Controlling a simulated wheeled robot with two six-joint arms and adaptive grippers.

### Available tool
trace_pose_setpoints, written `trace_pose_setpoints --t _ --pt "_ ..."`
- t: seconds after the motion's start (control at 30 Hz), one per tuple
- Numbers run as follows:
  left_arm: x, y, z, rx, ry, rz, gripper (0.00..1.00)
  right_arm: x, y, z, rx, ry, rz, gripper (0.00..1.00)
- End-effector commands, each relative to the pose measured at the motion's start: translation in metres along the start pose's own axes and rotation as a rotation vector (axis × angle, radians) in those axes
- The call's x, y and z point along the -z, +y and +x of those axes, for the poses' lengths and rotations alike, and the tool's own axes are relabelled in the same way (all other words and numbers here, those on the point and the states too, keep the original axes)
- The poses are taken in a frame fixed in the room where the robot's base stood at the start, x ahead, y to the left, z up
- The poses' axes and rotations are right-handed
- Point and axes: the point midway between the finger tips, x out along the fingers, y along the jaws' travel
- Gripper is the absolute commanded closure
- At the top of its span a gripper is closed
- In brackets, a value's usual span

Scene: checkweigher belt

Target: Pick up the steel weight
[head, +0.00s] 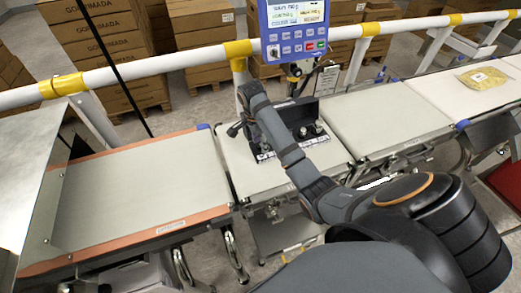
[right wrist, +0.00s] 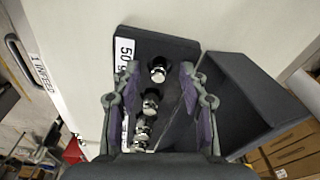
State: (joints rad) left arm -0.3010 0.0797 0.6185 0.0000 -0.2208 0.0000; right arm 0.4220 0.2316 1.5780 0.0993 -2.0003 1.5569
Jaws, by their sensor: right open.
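Several shiny steel weights stand in a row in a black holder (right wrist: 175,47) with a white label strip. My right gripper (right wrist: 160,74) is open over the row and holds nothing. In the head view the right gripper (head: 240,129) is at the left end of the holder (head: 265,155). My left gripper is out of view.
The holder's dark raised lid (right wrist: 237,105) stands close to the right finger. The holder sits on a pale belt (head: 236,172). A blue control panel (head: 293,28) and white rail (head: 190,58) are behind. A yellow bag (head: 482,77) lies on the far right belt.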

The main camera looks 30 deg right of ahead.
Motion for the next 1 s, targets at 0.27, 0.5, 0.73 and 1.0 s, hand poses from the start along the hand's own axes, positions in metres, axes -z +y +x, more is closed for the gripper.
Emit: trace_pose_setpoints --t 0.27,0.5,0.73,1.0 --pt "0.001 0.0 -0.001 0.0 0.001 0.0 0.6 0.0 0.0 -0.001 -0.001 0.0 0.0 0.86" --pt "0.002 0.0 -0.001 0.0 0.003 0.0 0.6 0.0 0.0 -0.001 -0.001 0.0 0.0 1.0" --pt "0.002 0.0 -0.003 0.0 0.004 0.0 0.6 0.0 0.0 -0.003 -0.001 0.0 0.0 1.0" --pt "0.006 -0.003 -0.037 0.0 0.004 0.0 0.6 0.005 0.0 -0.04 0.0 0.0 0.0 1.0"
